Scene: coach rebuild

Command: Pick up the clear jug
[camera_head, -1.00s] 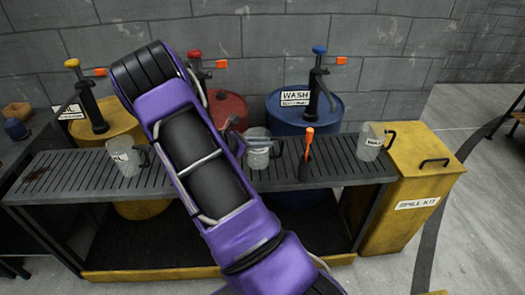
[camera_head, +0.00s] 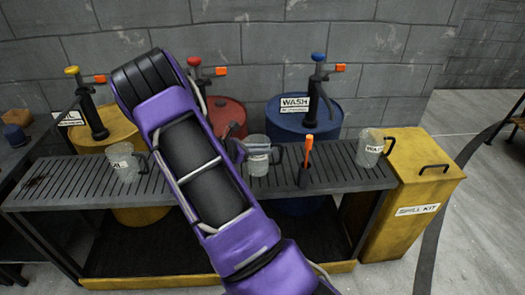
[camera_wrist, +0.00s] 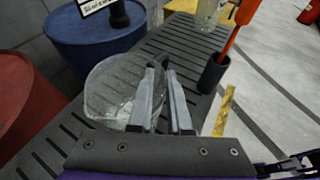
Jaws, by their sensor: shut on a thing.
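A clear jug (camera_head: 258,158) with a label stands in the middle of the slatted bench, its dark handle on the right side. My gripper (camera_head: 238,150) reaches it from the left, partly hidden behind my purple arm. In the wrist view the jug (camera_wrist: 108,92) is see-through and shows just left of the fingers. My gripper (camera_wrist: 160,70) is shut on it with the fingers close together; the exact contact is hard to see. The jug appears upright, at bench level.
Similar labelled jugs stand at the bench's left (camera_head: 124,163) and right (camera_head: 370,148). An orange-handled tool (camera_head: 308,150) stands in a dark holder close right of the jug. Yellow, red and blue drums (camera_head: 300,122) with pumps line the back. A yellow spill-kit box (camera_head: 415,185) is at right.

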